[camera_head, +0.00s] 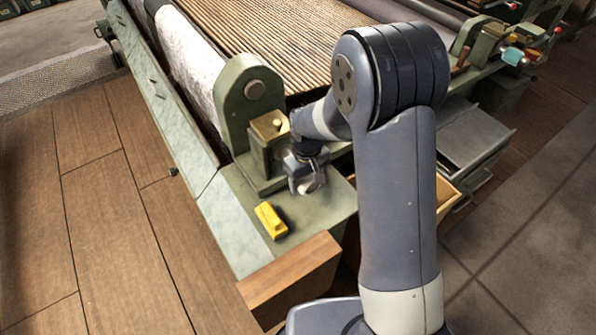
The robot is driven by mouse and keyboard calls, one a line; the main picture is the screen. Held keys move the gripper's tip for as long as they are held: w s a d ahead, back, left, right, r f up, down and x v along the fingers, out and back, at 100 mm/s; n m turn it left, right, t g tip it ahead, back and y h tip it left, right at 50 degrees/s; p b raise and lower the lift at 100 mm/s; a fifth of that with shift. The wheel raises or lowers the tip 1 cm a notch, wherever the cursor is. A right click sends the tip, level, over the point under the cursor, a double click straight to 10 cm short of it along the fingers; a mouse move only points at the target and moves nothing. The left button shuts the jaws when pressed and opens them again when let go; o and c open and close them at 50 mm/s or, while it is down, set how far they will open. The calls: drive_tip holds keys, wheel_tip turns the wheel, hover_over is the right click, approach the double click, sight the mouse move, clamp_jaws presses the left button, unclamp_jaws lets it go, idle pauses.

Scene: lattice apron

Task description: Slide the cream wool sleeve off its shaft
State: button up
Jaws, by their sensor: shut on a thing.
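My gripper (306,177) is low over the green end ledge of the machine, beside a brass-coloured block. It is shut on a small pale cream piece (309,187), which looks like the cream wool sleeve. Only a little of the sleeve shows at the jaws; the gripper hides the rest. The shaft cannot be made out, so I cannot tell whether the sleeve is still around it.
A yellow block (270,220) lies on the green ledge (325,211), left of and nearer than my gripper. The brass-coloured block (268,128) stands close behind it. An open drawer (447,196) is to the right. Wooden floor (110,200) is clear at left.

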drive_tip(key=s+d+b, duration=0.1)
drive_tip(key=s+d, duration=0.4)
drive_tip(key=s, duration=0.2)
drive_tip(key=shift+s, duration=0.3)
idle(1.4)
drive_tip(key=s+d+r+p, duration=0.2)
drive_tip(key=s+r, duration=0.1)
drive_tip(key=shift+s+d, duration=0.15)
idle(0.6)
